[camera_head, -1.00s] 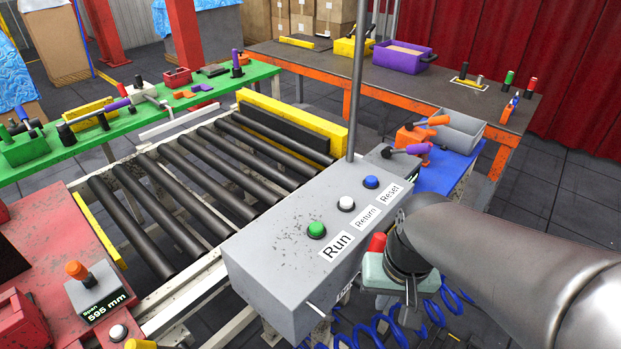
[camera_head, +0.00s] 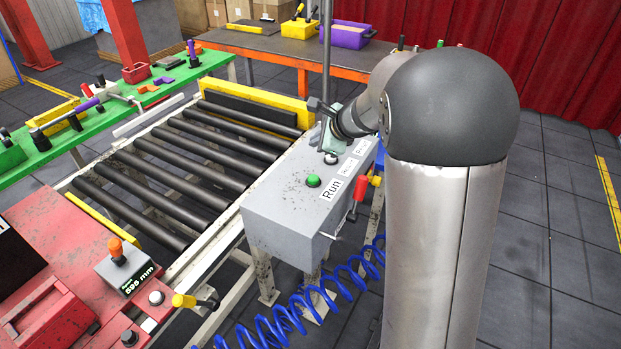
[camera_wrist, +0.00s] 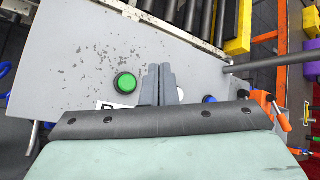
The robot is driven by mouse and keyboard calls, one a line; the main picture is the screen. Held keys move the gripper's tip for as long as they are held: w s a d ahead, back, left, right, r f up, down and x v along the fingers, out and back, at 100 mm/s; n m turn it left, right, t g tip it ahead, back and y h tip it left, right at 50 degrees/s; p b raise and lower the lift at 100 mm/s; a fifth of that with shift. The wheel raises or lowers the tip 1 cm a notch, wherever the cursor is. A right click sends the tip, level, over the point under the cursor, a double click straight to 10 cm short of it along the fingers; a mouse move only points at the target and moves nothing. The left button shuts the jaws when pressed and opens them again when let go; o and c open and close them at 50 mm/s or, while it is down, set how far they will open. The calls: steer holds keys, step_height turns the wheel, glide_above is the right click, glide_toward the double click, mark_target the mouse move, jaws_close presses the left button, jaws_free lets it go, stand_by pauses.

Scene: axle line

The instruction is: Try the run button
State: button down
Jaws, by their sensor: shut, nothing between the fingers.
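The green Run button (camera_head: 313,181) sits on top of the grey control box (camera_head: 280,212), beside its "Run" label (camera_head: 330,188). A white button (camera_head: 331,158) lies behind it, by the Return label. In the wrist view my gripper (camera_wrist: 160,70) is shut and empty over the box top, just right of the green button (camera_wrist: 125,83) and apart from it.
A grey post (camera_head: 327,70) rises behind the box, close to my gripper. The roller conveyor (camera_head: 180,160) runs along the left. A red-handled lever (camera_head: 357,195) is at the box's right side, and a blue coiled hose (camera_head: 290,318) hangs below.

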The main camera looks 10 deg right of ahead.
mark_target(317, 179)
step_height(317, 179, down, 9)
steer(key=b, duration=0.7)
steer(key=shift+b, duration=0.35)
stand_by(1.6)
steer(key=shift+f+b, duration=0.35)
steer(key=shift+b, duration=0.1)
steer(key=shift+f+b, duration=0.4)
steer(key=shift+b, duration=0.05)
stand_by(0.5)
steer(key=shift+r, duration=0.1)
steer(key=shift+r+p, duration=0.65)
steer(key=shift+r, duration=0.1)
